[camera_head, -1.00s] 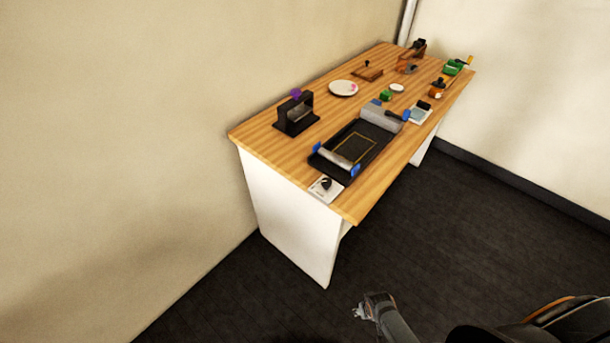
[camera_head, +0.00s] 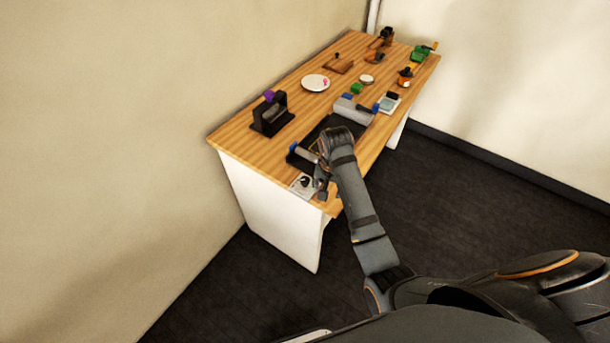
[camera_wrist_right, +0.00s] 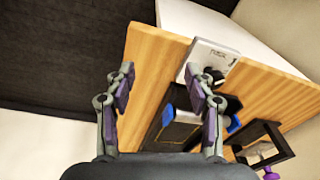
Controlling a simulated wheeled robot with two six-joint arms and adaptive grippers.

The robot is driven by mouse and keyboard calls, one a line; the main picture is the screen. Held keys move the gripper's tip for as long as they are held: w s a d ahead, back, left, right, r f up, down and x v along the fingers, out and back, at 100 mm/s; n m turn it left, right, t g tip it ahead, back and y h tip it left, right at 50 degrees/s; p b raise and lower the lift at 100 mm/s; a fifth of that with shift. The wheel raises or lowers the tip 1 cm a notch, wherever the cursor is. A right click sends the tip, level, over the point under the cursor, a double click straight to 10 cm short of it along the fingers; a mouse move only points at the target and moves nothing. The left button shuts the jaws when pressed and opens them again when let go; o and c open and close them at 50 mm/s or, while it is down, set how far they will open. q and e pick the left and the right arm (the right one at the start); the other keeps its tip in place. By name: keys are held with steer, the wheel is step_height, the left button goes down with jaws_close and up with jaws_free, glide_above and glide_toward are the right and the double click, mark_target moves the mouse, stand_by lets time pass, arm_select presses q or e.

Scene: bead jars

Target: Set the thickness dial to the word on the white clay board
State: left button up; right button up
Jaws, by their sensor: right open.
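The thickness dial, a black knob on a small white plate, is at the near corner of the table (camera_head: 302,183). In the right wrist view its plate (camera_wrist_right: 214,57) carries dark lettering too small to read. My right gripper (camera_head: 322,186) is over the table's near end, just right of the dial. In the right wrist view the right gripper (camera_wrist_right: 160,75) is open with nothing between its fingers; its right finger is beside the dial, partly overlapping it. I cannot tell touching or apart. I cannot make out a word on any white board. My left gripper is not in view.
The dark roller press (camera_head: 301,156) is behind the dial, partly hidden by my right arm. A black stand with a purple knob (camera_head: 270,116) is to its left. A white plate (camera_head: 315,83) and several small tools are farther back. The wall borders the table's left side.

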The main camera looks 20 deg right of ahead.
mark_target(305, 180)
steer(key=w+a+r+m+g, duration=0.1)
steer(key=w+a+r+m, duration=0.2)
steer(key=w+a+r, duration=0.35)
steer(key=f, duration=0.3)
steer(key=w+d+f+p, duration=0.1)
steer(key=f, duration=0.2)
steer(key=d+f, duration=0.1)
steer(key=f, duration=0.2)
steer(key=shift+w+f+p, duration=0.35)
steer(key=shift+w, duration=0.05)
jaws_close()
